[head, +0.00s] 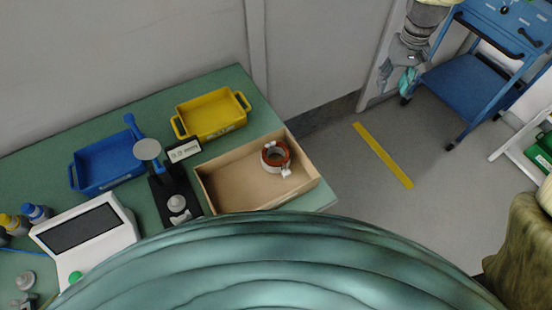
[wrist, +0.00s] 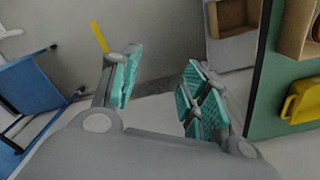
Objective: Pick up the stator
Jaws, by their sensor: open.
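The stator (head: 270,163), a ring with a reddish-brown inside and white parts, lies in the right part of an open tan box (head: 233,195) on the green table. My gripper (head: 408,74) shows at the upper right of the head view, well away from the stator and above the floor near a blue cart. In the wrist view my gripper (wrist: 161,88) is open, its two teal-padded fingers apart with nothing between them. Part of the tan box (wrist: 292,42) shows at that view's right edge; I cannot clearly make out the stator there.
On the table (head: 158,102) stand a yellow bin (head: 212,113), a blue bin (head: 106,162), a black stand with a round plate (head: 147,149) and a white device (head: 88,232). The blue cart (head: 470,85) stands at the upper right. Floor with a yellow stripe (head: 383,155) is clear between.

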